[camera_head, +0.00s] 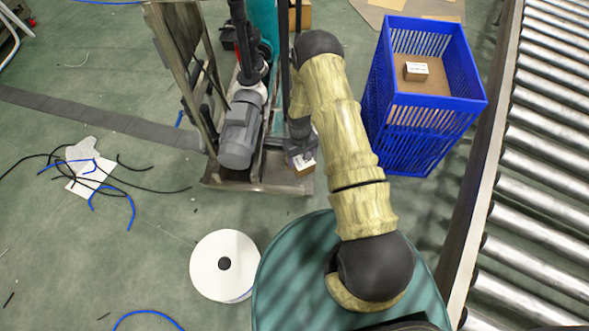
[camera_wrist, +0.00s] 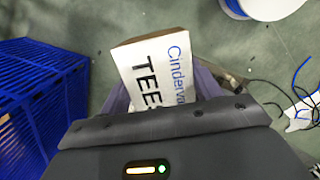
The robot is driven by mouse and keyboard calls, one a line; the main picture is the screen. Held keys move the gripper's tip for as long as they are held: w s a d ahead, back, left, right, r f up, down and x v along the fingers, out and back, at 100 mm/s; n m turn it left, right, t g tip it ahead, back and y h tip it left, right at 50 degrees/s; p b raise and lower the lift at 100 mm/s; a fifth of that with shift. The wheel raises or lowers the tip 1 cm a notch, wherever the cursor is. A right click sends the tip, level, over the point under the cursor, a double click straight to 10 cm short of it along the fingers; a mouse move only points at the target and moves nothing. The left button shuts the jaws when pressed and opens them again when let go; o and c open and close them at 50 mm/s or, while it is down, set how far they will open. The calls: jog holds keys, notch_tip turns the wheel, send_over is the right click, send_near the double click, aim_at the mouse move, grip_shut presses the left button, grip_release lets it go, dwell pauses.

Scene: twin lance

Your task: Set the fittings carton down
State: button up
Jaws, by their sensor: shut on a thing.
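The fittings carton (camera_head: 305,168) is a small brown box with a white label. In the wrist view the carton (camera_wrist: 158,72) fills the space between the fingers, and its label reads "TEES" below part of a name. My gripper (camera_head: 298,152) is shut on it, and its purple-grey fingers (camera_wrist: 163,90) show at both sides of the box. In the head view the carton appears against the front of the wheeled frame's low base; I cannot tell whether it touches anything below.
A tall blue slatted crate (camera_head: 425,125) stands to the right, with another small labelled box (camera_head: 416,71) on brown board inside. A roller conveyor (camera_head: 545,160) runs along the right. A frame with a grey motor (camera_head: 240,135), a white spool (camera_head: 224,264) and loose cables (camera_head: 95,180) lie left.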

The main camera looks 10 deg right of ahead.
jog(key=w+f+n+b, duration=0.3)
jog(key=w+f+b, duration=0.3)
jog(key=f+b, duration=0.6)
jog(key=w+f+n+b, duration=0.3)
jog(key=w+f+b, duration=0.4)
jog(key=f+b, duration=0.6)
jog(key=b, duration=1)
jog(key=shift+d+n+h, duration=0.2)
jog(key=shift+n+h, duration=0.2)
jog(key=shift+f+b, duration=0.2)
jog(key=shift+b, duration=0.15)
notch_tip(320, 180, down, 7)
jog(key=b, duration=0.6)
jog(key=shift+r, duration=0.2)
jog(key=shift+f, duration=0.5)
jog(key=o, duration=1.3)
jog(key=shift+s, duration=0.1)
jog(key=shift+o, duration=0.2)
